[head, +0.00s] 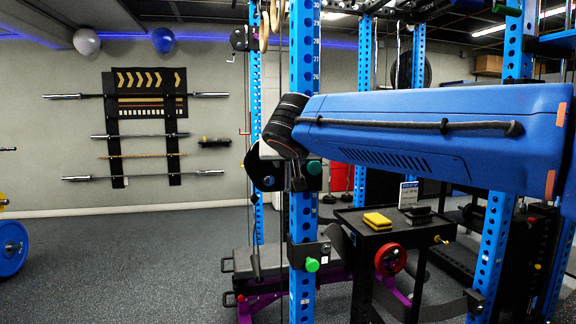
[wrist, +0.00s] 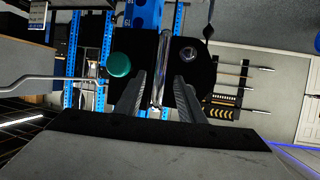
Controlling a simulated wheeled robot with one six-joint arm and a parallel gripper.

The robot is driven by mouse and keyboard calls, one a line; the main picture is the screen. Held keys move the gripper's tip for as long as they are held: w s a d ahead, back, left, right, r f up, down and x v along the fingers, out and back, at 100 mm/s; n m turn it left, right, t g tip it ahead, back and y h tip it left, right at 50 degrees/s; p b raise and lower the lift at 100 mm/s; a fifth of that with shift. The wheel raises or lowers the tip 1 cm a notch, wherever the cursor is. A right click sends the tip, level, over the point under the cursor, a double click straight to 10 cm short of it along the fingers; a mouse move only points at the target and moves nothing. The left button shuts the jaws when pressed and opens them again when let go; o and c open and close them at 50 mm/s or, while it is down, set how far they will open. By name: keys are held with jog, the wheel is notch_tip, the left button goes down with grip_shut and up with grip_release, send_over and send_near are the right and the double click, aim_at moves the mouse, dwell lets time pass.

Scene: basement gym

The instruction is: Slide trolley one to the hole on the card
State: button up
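A black trolley plate (head: 268,176) with a green knob (head: 314,168) sits on the numbered blue upright (head: 303,60). In the wrist view the plate (wrist: 205,68) shows the green knob (wrist: 119,65), a silver bolt and a metal rod (wrist: 160,68). My gripper (wrist: 160,85) is open around the rod, with gaps visible on both sides. In the head view it is mostly hidden at the end of my arm, by the plate. A second trolley (head: 308,250) with a green knob is lower on the upright. No number shows on either trolley. A white card (head: 408,195) stands on a black stand; its writing is too small to read.
The stand (head: 375,238) also bears a yellow block (head: 377,221) and a dark object. A red-rimmed wheel (head: 390,260) is on its side. A bench (head: 262,262) with purple frame is behind the upright. Blue rack posts crowd the right; floor at left is mostly clear.

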jog(key=v, duration=1.3)
jog(key=s+d+f+g+h, duration=0.1)
jog(key=s+d+f+g, duration=0.15)
jog(key=d+f, duration=0.8)
jog(key=s+d+f+g+h, duration=0.2)
jog(key=s+d+f, duration=0.2)
jog(key=d+f, duration=0.7)
jog(key=s+d+f+g, duration=0.1)
jog(key=s+d+f, duration=0.2)
jog(key=s+f, duration=0.2)
jog(key=s+d+f+g+y, duration=0.1)
jog(key=s+d+f, duration=0.2)
jog(key=s+f, duration=0.3)
jog(key=s+d+f+m+g, duration=0.1)
jog(key=s+d+f+g, duration=0.1)
jog(key=s+f, duration=0.3)
notch_tip(320, 180, down, 4)
jog(key=shift+s+d+r+y, duration=0.1)
jog(key=shift+s+d+y, duration=0.3)
jog(key=shift+d, duration=0.4)
